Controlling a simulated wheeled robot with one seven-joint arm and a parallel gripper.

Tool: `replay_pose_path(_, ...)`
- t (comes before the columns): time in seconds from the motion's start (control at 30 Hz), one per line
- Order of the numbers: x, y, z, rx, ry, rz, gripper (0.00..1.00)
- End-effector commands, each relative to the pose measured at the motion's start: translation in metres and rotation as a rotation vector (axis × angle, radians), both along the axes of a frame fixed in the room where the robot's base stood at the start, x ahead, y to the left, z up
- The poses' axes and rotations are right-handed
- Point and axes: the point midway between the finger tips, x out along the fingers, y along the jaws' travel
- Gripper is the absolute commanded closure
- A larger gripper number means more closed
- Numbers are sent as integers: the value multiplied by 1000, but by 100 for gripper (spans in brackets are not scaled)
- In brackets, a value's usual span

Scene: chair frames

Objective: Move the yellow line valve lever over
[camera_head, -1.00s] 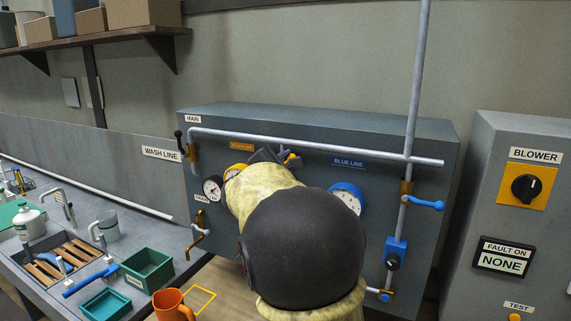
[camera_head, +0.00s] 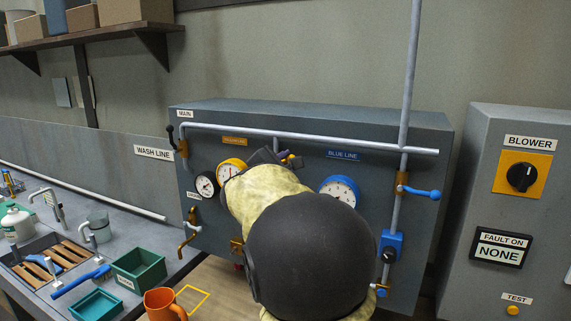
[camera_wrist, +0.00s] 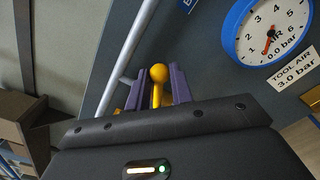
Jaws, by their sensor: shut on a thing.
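The yellow line valve lever, with its round yellow knob (camera_wrist: 158,73), shows in the wrist view between the two purple fingers of my gripper (camera_wrist: 160,90). My gripper is shut on the lever. In the head view my gripper (camera_head: 274,156) is at the upper middle of the grey panel (camera_head: 300,118), just below the horizontal pipe. My own arm hides most of the lever and the valve body there. The yellow line label (camera_head: 234,140) is left of my gripper, and the yellow gauge (camera_head: 231,170) is just below that label.
The blue gauge (camera_head: 340,188) is right of my arm, and the blue line lever (camera_head: 422,194) is farther right. A black-handled main valve (camera_head: 171,133) is at the panel's left. An orange mug (camera_head: 164,304) and green bins (camera_head: 143,266) stand at the lower left. The blower cabinet (camera_head: 480,200) is at the right.

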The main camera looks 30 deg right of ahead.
Motion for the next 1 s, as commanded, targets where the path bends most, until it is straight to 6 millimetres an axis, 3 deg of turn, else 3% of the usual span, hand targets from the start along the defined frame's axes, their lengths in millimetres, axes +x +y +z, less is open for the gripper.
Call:
replay_pose_path(0.1,-2,-2,-8,0,2,-1,90)
replay_pose_path(0.57,-3,-3,-10,0,1,-1,90)
replay_pose_path(1.0,-6,-5,-30,0,3,1,89)
